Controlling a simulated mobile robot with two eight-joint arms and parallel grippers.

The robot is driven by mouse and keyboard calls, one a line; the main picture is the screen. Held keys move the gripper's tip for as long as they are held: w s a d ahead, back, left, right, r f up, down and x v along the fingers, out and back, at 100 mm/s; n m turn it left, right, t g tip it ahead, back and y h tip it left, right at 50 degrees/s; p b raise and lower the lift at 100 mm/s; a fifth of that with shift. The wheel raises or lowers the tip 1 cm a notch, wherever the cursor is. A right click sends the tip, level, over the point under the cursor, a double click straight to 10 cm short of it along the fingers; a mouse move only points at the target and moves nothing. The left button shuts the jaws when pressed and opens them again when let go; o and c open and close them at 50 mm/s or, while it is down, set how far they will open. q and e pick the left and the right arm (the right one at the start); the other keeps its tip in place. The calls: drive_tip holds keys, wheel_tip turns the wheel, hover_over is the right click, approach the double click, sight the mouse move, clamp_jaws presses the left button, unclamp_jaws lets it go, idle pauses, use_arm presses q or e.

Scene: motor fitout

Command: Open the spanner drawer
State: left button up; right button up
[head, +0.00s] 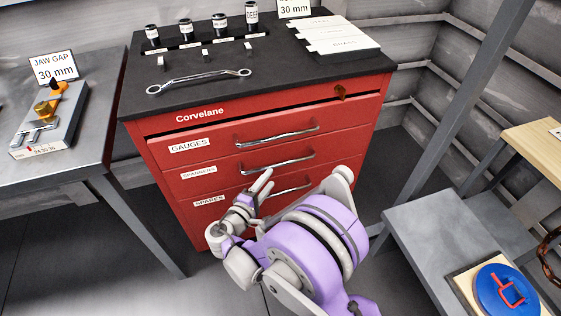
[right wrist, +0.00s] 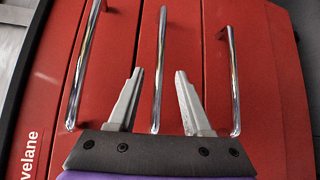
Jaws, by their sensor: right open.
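The red cabinet's spanner drawer (head: 225,174) is the middle one, labelled SPANNERS, and looks shut flush. My right gripper (head: 261,182) is open and empty, low in front of the drawer fronts, just below the left part of this handle. In the right wrist view the spanner handle (right wrist: 158,65) runs upright between the two open fingers of my right gripper (right wrist: 160,72). I cannot tell whether the fingers reach around it; neither is seen touching it. My left gripper is not in view.
The gauges handle (head: 280,135) is above and the spares handle (head: 290,189) below, partly behind my arm. Grey tables stand left (head: 105,130) and right (head: 425,215). A spanner (head: 200,82) lies on top.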

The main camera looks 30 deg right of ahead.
sight(281, 165)
drive_tip(key=b+x, duration=0.1)
drive_tip(key=x, duration=0.8)
drive_tip(key=shift+w+d, duration=0.1)
drive_tip(key=shift+d, duration=0.2)
clamp_jaws()
idle(1.0)
